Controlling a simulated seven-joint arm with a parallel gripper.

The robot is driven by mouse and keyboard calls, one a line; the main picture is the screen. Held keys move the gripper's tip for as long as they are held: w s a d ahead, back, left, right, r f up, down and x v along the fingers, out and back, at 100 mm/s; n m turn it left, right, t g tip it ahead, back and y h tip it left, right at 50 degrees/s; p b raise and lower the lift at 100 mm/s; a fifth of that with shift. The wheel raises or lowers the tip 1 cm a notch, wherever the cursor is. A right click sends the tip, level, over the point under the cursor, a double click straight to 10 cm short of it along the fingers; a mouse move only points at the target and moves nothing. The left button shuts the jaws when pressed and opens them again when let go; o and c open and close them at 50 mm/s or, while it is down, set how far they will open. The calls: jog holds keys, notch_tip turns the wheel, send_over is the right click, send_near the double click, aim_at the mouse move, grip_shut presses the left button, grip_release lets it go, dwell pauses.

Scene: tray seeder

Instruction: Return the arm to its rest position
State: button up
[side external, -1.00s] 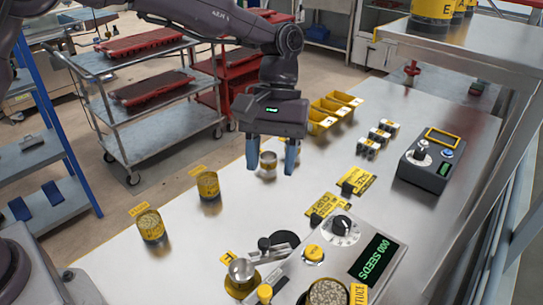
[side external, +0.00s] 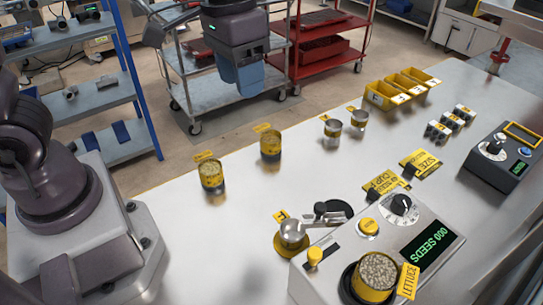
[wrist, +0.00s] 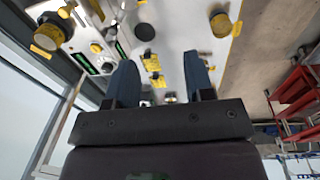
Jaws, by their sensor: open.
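My gripper (side external: 240,80) is raised in the side external view, well above the bench and in front of the carts behind it. Its blue fingers point down and overlap in this view. In the wrist view my gripper (wrist: 161,75) has its two fingers wide apart with nothing held between them. My dark arm rises from its base at the left, and part of it is outside the frame.
The steel bench (side external: 240,215) carries two seed cans (side external: 211,175) (side external: 271,146), two small metal cups (side external: 332,132) (side external: 359,121), yellow bins (side external: 388,95), a seeder console (side external: 400,245) and a control box (side external: 503,157). A grey cart (side external: 190,103) and red cart (side external: 325,45) stand beyond.

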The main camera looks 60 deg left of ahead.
jog(key=s+a+r+t, duration=0.2)
jog(key=s+a, duration=0.1)
jog(key=s, duration=0.2)
jog(key=s+a+r+t+y, duration=0.1)
jog(key=s+a+r+t, duration=0.2)
jog(key=s, duration=0.2)
jog(key=shift+s+a, duration=0.25)
jog(key=shift+a, duration=0.15)
